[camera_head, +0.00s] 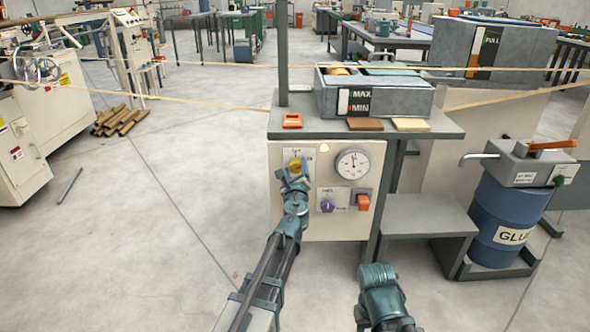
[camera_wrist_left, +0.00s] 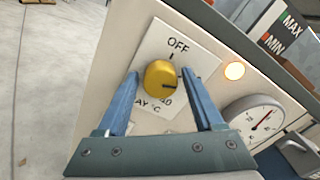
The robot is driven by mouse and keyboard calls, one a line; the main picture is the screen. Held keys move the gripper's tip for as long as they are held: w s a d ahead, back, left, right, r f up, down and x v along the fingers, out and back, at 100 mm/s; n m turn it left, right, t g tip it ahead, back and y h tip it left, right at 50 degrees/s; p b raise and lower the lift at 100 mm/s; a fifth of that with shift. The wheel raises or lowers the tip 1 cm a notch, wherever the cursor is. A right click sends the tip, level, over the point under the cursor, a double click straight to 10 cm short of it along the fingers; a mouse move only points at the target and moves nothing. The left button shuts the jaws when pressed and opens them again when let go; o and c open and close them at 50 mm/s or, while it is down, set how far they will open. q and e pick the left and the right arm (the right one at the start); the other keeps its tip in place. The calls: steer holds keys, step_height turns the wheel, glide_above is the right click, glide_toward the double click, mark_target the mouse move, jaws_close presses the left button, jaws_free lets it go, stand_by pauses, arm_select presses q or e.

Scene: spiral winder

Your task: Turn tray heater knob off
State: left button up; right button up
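The yellow tray heater knob (camera_head: 295,165) is on the cream control panel (camera_head: 285,215), and it also shows in the left wrist view (camera_wrist_left: 160,78). Its plate reads OFF above it. The knob's dark pointer mark faces right, away from the OFF tick. My left gripper (camera_head: 293,178) is at the knob. In the left wrist view its two blue fingers (camera_wrist_left: 162,85) are spread on either side of the knob, with small gaps visible. A teal part of my right arm (camera_head: 380,290) shows at the bottom; no fingers show there.
An amber lamp (camera_head: 324,149) glows right of the knob. A round gauge (camera_head: 353,164), a purple knob (camera_head: 327,205) and an orange switch (camera_head: 363,202) share the panel. A shelf with a grey tray (camera_head: 385,98) overhangs above. A blue glue drum (camera_head: 505,220) stands at right.

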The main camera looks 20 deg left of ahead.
arm_select(q)
jaws_close()
steer(key=n, duration=0.6)
steer(key=shift+a+f+n, duration=0.1)
steer(key=shift+n, duration=0.3)
steer(key=n, duration=0.3)
steer(key=shift+n, duration=0.3)
steer(key=shift+f+n, duration=0.1)
steer(key=shift+n, duration=1.5)
steer(key=shift+s+n, duration=0.1)
steer(key=shift+n, duration=0.2)
steer(key=shift+o, duration=1.5)
jaws_free()
